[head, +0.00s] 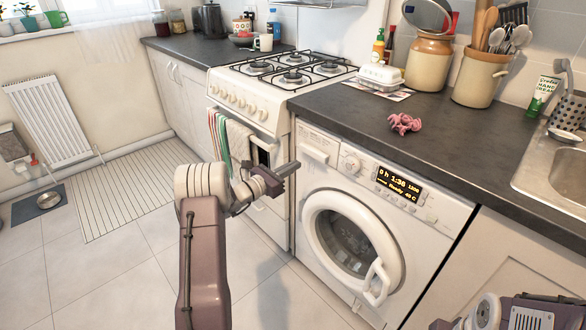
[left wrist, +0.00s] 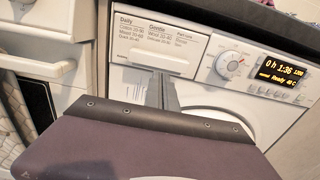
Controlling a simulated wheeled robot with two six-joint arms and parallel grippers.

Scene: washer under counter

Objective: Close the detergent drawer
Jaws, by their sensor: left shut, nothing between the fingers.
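The washing machine (head: 352,225) stands under the dark counter, with its round door shut-looking at the front. Its white detergent drawer (head: 318,147) is at the upper left of the front panel. In the left wrist view the labelled drawer front (left wrist: 130,57) is just beyond my fingers; its lower lip stands out, but how far the drawer is out is hard to tell. My left gripper (head: 291,167) is shut and empty, to the left of and slightly below the drawer in the head view. Its narrow fingers (left wrist: 162,90) overlap the drawer's lower edge in the wrist view; contact cannot be told.
The stove (head: 250,110) with hanging towels (head: 225,135) stands left of the washer. The dial (head: 352,163) and lit display (head: 399,186) are right of the drawer. A pink crumpled thing (head: 404,123) lies on the counter (head: 450,145). Tiled floor (head: 120,270) is open at left.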

